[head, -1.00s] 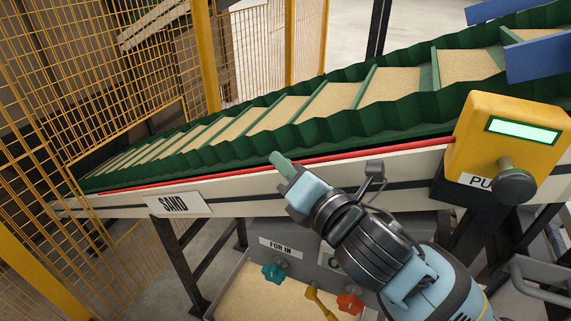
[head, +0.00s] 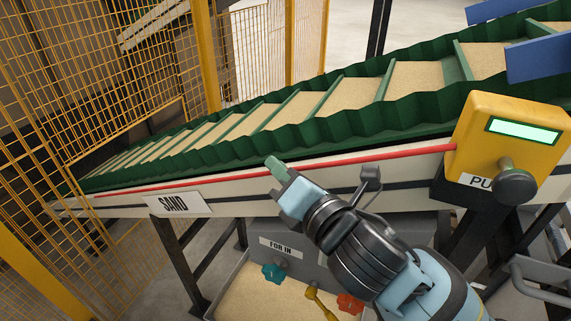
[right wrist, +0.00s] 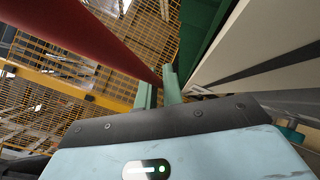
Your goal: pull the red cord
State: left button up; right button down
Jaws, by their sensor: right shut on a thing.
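The red cord (head: 380,157) runs along the side of the sloping conveyor, from the yellow box (head: 470,135) down to the left. My right gripper (head: 276,167) reaches up from below, with its green fingertips at the cord. In the right wrist view the cord (right wrist: 85,28) comes in thick from the upper left and runs down to my right gripper's fingers (right wrist: 160,85). They are shut on it, though the exact contact is partly hidden. My left gripper is not in view.
The conveyor's green wavy wall (head: 330,128) and cream side rail (head: 345,180) lie close by the gripper. A sand bin (head: 240,285) with coloured handles stands below. Yellow mesh fencing (head: 85,80) is at the left. A knob (head: 514,184) sticks out from the yellow box.

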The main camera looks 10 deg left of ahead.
jog(key=shift+s+a, duration=0.15)
jog(key=shift+s, duration=0.3)
jog(key=c, duration=1.8)
grip_release()
jog(key=shift+s, duration=0.15)
jog(key=shift+v, duration=3.85)
jog(key=shift+f, duration=0.1)
